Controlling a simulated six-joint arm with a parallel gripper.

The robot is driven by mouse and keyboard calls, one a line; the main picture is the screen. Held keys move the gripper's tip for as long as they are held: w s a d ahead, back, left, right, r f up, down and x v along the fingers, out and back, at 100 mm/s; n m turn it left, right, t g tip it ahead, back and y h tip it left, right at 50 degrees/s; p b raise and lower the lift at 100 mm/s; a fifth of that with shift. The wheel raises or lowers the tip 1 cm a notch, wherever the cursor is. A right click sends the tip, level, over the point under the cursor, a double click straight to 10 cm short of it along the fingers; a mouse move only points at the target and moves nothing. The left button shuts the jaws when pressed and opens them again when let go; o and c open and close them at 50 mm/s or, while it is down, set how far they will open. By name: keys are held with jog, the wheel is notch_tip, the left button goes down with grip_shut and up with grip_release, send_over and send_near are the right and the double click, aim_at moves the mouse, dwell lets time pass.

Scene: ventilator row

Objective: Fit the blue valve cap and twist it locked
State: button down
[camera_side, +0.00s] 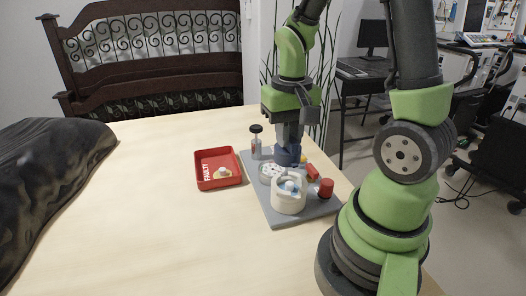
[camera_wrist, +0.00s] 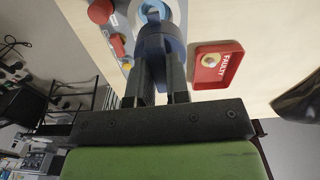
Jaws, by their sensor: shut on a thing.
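My gripper (camera_side: 288,140) points down over the far part of a grey board (camera_side: 262,196). It is shut on the blue valve cap (camera_side: 287,157), which also shows between the fingers in the wrist view (camera_wrist: 158,42). In the side view the cap is just behind a white round housing (camera_side: 289,203) with a blue part in its top. Whether the cap touches anything below it I cannot tell. In the wrist view a pale ring (camera_wrist: 151,9) shows beyond the cap, partly hidden by it.
A red tray (camera_side: 203,185) marked "FAULTY" lies left of the board with a small pale-and-yellow part (camera_side: 223,172) inside. A black-topped bottle (camera_side: 256,142) and a red knob (camera_side: 326,188) stand on the board. The table's left side is clear up to a dark cloth (camera_side: 45,185).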

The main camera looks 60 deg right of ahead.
jog(key=shift+s+d+m, duration=0.25)
jog(key=shift+d+m, duration=0.05)
jog(key=shift+s+d+f, duration=0.1)
jog(key=shift+f, duration=2.2)
jog(key=shift+f, duration=0.85)
jog(key=shift+f, duration=0.25)
jog(key=shift+f, duration=0.1)
jog(key=shift+f, duration=0.3)
jog(key=shift+f, duration=0.25)
dwell(0.6)
